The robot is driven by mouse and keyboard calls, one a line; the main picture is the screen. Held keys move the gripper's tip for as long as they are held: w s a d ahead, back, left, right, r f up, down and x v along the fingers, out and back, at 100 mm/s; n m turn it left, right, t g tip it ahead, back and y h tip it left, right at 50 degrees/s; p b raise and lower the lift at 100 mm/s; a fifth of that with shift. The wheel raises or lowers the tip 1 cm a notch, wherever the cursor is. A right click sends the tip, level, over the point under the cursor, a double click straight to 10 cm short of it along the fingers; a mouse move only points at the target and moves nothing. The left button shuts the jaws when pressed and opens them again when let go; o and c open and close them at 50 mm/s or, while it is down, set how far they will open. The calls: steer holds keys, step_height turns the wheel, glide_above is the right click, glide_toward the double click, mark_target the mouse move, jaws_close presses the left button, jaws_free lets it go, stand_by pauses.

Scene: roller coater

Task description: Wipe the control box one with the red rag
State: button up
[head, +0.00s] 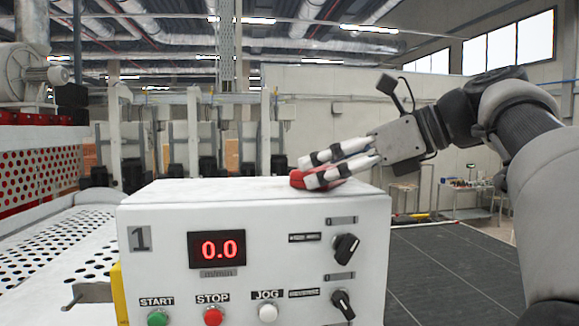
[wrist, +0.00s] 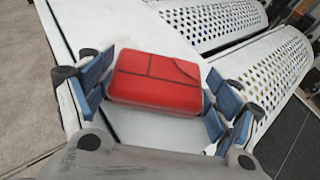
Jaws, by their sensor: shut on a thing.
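The control box one (head: 165,215) is a white box marked "1" in the head view, with a red 0.0 display, START, STOP and JOG buttons and two black knobs on its front. My gripper (head: 322,172) is over the right part of its top, shut on the red rag (head: 298,179). The rag is a folded red pad, low between the fingers, at or just above the top surface; whether it touches is hard to tell. In the wrist view the rag (wrist: 157,82) lies between the blue finger pads, with the white box top (wrist: 160,130) under it.
A grey motor housing (head: 20,75) stands at far left.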

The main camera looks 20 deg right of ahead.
mark_target(199, 191)
steer(key=shift+w+a, duration=0.65)
steer(key=shift+a, duration=2.75)
steer(key=shift+w+a, duration=0.65)
steer(key=shift+a, duration=2.75)
steer(key=shift+w+a, duration=0.65)
steer(key=shift+a, duration=2.75)
steer(key=shift+r, duration=3.05)
step_height(199, 191, up, 3)
steer(key=shift+w+f, duration=0.1)
